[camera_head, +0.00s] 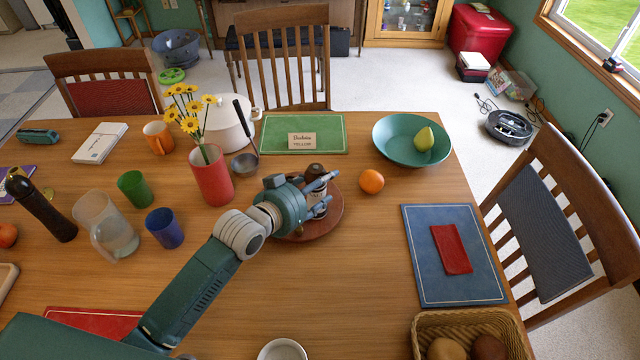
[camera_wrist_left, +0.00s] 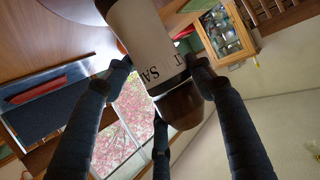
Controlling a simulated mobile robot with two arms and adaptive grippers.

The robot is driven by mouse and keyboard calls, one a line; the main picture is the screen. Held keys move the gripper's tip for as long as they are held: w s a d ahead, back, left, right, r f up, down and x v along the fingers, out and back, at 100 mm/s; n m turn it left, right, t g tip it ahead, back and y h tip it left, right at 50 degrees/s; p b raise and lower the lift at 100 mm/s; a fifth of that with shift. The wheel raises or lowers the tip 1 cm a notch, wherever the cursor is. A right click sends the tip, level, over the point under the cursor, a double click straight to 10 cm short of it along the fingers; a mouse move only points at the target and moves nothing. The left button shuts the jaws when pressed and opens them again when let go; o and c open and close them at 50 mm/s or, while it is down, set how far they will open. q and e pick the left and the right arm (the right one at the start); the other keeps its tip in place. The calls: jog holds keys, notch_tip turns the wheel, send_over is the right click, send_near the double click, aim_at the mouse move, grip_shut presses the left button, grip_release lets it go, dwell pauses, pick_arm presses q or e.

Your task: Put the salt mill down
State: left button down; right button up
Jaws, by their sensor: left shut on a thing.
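The salt mill (camera_head: 316,200) has a dark brown top and a pale label, and part of it is hidden by my fingers. My left gripper (camera_head: 321,188) is shut on it, with the mill roughly upright over the round reddish-brown board (camera_head: 328,226). I cannot tell whether its base touches the board. In the left wrist view the mill (camera_wrist_left: 150,48) sits between my dark fingers (camera_wrist_left: 160,85), with part of the word SALT readable on its label. My right gripper is not in view.
A red vase (camera_head: 211,178) with yellow flowers stands left of the board. An orange (camera_head: 371,181) lies to its right, and a teal bowl (camera_head: 392,140) with a pear is farther back. A blue placemat (camera_head: 428,275) lies at right. The tabletop in front of the board is clear.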

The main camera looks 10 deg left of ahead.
pick_arm(q)
jog(key=shift+f, duration=0.1)
jog(key=c, duration=0.7)
grip_release()
jog(key=shift+r, duration=0.2)
jog(key=v, duration=1.2)
jog(key=shift+b, duration=0.45)
